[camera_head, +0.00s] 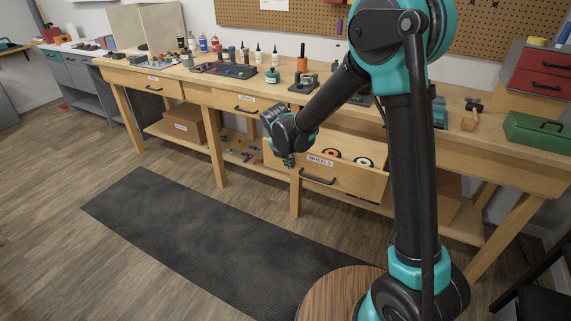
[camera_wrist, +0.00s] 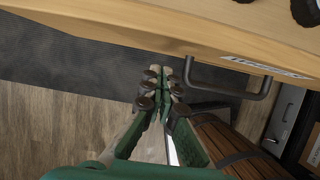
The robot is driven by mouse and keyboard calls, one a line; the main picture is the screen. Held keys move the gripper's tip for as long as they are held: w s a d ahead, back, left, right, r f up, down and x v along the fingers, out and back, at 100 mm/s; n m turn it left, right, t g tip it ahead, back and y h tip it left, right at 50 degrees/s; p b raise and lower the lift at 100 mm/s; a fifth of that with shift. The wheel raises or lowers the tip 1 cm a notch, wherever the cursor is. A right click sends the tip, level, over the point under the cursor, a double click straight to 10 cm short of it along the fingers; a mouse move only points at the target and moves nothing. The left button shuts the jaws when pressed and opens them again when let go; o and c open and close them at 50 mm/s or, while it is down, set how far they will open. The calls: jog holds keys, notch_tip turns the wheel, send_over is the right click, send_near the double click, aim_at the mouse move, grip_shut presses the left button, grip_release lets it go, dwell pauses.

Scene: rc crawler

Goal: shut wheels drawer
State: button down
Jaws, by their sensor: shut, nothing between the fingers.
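The wheels drawer (camera_head: 347,178) is pulled out of the workbench, with wheels (camera_head: 363,162) inside and a label reading "WHEELS" on its front. Its dark bar handle (camera_head: 318,181) shows on the front, and the handle also shows in the wrist view (camera_wrist: 229,92). My gripper (camera_head: 288,161) is near the left end of the drawer front. In the wrist view my gripper (camera_wrist: 162,80) is shut with nothing in it, beside the left end of the handle. I cannot tell whether it touches the drawer front.
The workbench top (camera_head: 200,78) carries bottles and tools. Two other labelled drawers (camera_head: 143,82) to the left are shut. A dark mat (camera_head: 190,225) lies on the floor in front. A green toolbox (camera_head: 538,132) stands at the bench's right end.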

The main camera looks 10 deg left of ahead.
jog(key=shift+w+d, duration=0.25)
jog(key=shift+w, duration=0.55)
jog(key=shift+w, duration=0.1)
